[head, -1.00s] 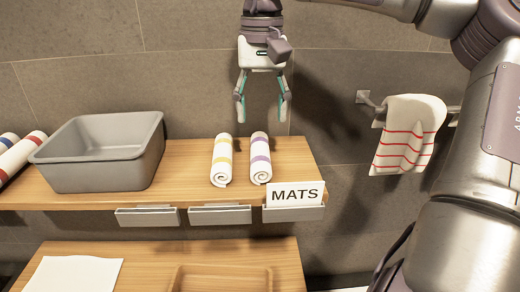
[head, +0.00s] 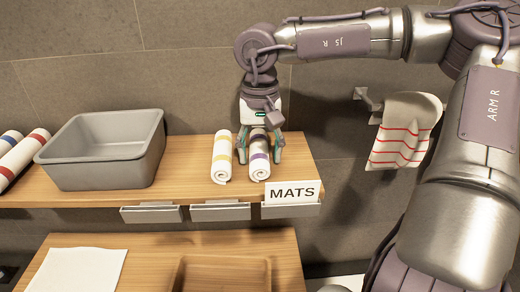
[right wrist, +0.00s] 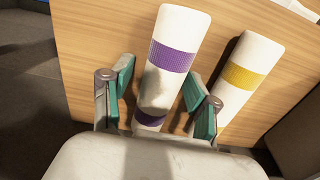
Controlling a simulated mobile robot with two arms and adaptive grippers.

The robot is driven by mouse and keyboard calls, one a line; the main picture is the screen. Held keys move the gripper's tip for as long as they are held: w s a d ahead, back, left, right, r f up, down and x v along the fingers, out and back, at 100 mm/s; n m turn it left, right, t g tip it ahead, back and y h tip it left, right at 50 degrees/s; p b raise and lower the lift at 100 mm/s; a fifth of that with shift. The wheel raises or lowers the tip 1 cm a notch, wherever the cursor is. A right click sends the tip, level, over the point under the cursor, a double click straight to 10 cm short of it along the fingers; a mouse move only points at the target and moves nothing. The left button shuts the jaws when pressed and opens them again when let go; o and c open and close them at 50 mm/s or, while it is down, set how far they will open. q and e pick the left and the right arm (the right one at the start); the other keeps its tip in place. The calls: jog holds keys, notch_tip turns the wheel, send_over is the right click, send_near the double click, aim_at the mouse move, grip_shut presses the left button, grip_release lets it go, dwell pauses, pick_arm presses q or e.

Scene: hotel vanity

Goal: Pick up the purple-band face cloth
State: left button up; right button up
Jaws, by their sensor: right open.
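The purple-band face cloth (head: 259,166) is a white roll lying on the upper wooden shelf, and its purple band shows in the right wrist view (right wrist: 172,57). My right gripper (head: 260,151) is open and lowered over it from above. In the right wrist view its two fingers (right wrist: 158,92) stand on either side of the roll, with the right finger between it and the yellow-band roll. I cannot tell whether either finger touches the cloth. My left gripper is not in view.
A yellow-band roll (head: 222,160) lies close on the left. A grey bin (head: 102,178) stands further left, beside red-band and blue-band rolls. A MATS sign (head: 292,193) stands at the shelf's front edge. A striped towel (head: 398,146) hangs at right.

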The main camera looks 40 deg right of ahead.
aim_at(260, 146)
jog(key=c, duration=0.8)
jog(key=shift+r, duration=0.1)
jog(key=shift+c, duration=0.2)
jog(key=shift+r+b, duration=0.4)
jog(key=shift+r, duration=0.2)
notch_tip(260, 146, up, 3)
jog(key=shift+f+b, duration=0.15)
jog(key=shift+b, duration=0.5)
jog(key=s+a+r+b, duration=0.2)
jog(key=s+r, duration=0.5)
jog(key=s, duration=0.4)
jog(key=shift+s+a+b, duration=0.25)
jog(key=shift+a+b, duration=0.1)
jog(key=shift+b, duration=0.3)
